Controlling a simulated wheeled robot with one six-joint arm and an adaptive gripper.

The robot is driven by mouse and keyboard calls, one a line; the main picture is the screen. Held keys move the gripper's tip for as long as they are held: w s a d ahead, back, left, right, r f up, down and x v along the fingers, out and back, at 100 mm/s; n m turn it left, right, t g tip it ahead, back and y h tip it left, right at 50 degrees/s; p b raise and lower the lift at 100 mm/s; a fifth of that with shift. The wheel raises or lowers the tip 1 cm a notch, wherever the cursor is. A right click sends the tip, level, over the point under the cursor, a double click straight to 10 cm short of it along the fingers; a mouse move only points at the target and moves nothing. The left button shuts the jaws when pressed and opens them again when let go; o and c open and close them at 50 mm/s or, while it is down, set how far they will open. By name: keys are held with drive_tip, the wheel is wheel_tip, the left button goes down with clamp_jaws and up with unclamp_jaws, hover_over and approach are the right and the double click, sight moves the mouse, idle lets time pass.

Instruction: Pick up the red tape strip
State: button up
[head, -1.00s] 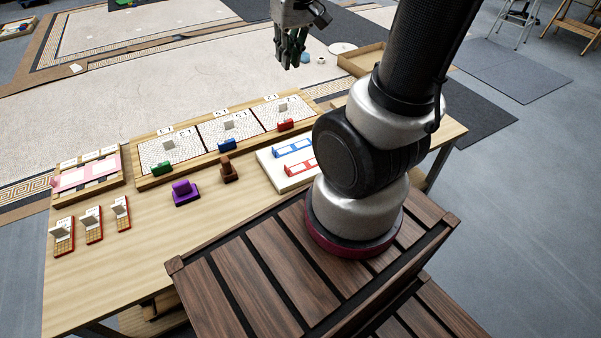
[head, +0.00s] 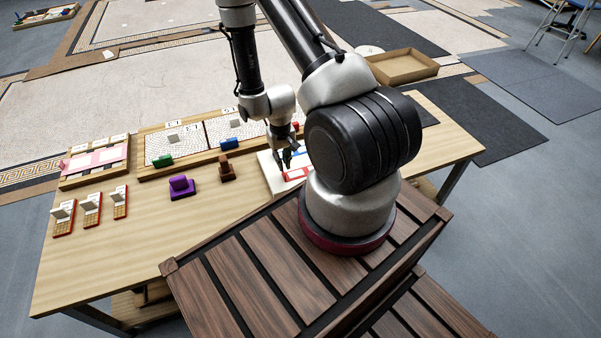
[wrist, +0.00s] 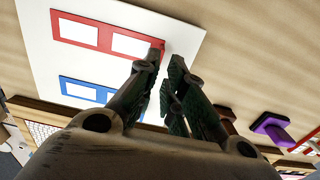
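The red tape strip (head: 295,174) lies on a white board (head: 273,181) near the front edge of the table. It is a flat red frame with two white windows. In the wrist view the strip (wrist: 104,38) is at the upper left, with its right end beside the left fingertip. My gripper (head: 286,164) is over the board and partly covers the strip in the head view. In the wrist view its fingers (wrist: 167,56) are apart by a narrow gap, with nothing seen between them. I cannot tell whether a finger touches the strip.
A blue strip (wrist: 88,90) lies on the same board, parallel to the red one. A brown block (head: 227,172) and a purple block (head: 181,187) stand to the left. Mosaic panels (head: 174,143) lie behind. Bare tabletop (head: 120,245) is free at the front left.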

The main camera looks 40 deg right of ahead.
sight(284, 173)
wheel_tip(284, 173, down, 6)
drive_tip(key=shift+f, duration=0.15)
clamp_jaws()
idle(0.3)
